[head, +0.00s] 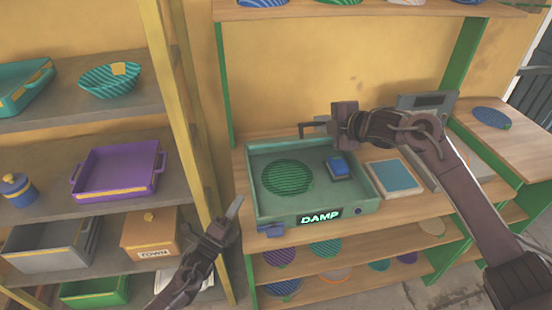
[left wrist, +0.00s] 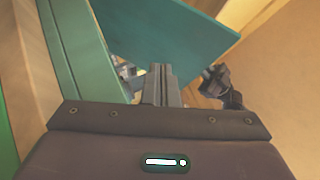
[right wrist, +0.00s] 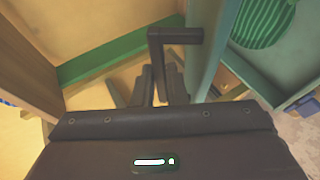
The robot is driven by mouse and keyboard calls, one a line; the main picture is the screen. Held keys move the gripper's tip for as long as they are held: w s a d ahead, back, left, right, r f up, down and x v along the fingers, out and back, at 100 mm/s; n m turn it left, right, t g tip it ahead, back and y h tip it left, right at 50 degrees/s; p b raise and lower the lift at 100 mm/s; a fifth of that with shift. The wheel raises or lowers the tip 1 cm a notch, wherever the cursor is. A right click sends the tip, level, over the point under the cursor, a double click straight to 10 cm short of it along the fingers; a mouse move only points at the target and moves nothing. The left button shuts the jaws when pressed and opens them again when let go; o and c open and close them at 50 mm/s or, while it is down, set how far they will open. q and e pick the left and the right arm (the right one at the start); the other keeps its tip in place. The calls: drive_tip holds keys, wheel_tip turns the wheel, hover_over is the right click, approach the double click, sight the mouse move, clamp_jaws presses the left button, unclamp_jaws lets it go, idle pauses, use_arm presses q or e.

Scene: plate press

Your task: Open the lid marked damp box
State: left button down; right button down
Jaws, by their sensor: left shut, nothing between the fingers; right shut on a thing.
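The teal box with the glowing DAMP label (head: 320,216) stands on the wooden bench in the head view. My right gripper (head: 322,124) is at the box's back edge, shut on a dark angled handle (head: 306,130); the handle (right wrist: 178,38) also shows in the right wrist view beside the teal wall. My left gripper (head: 236,207) is shut and empty, just left of the box's front left corner.
A blue square pad (head: 393,176) on a wooden base and a grey device (head: 428,102) stand right of the box. The left shelf holds a purple tray (head: 118,172) and a TOWN box (head: 150,233). A yellow post (head: 178,100) and green uprights bound the bench.

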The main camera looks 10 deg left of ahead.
use_arm(q)
drive_tip(key=s+d+r+m+g+h, duration=0.2)
drive_tip(key=s+d+r+m+h, duration=0.1)
drive_tip(key=d+r+m+h, duration=0.4)
use_arm(e)
drive_tip(key=shift+r, duration=0.1)
use_arm(q)
drive_tip(key=w+d+r+m, duration=0.1)
drive_tip(key=w+d+r, duration=0.2)
drive_tip(key=w+r, duration=0.3)
drive_tip(key=shift+w+d+r, duration=0.15)
drive_tip(key=shift+w+r, duration=0.2)
drive_tip(key=shift+w, duration=0.55)
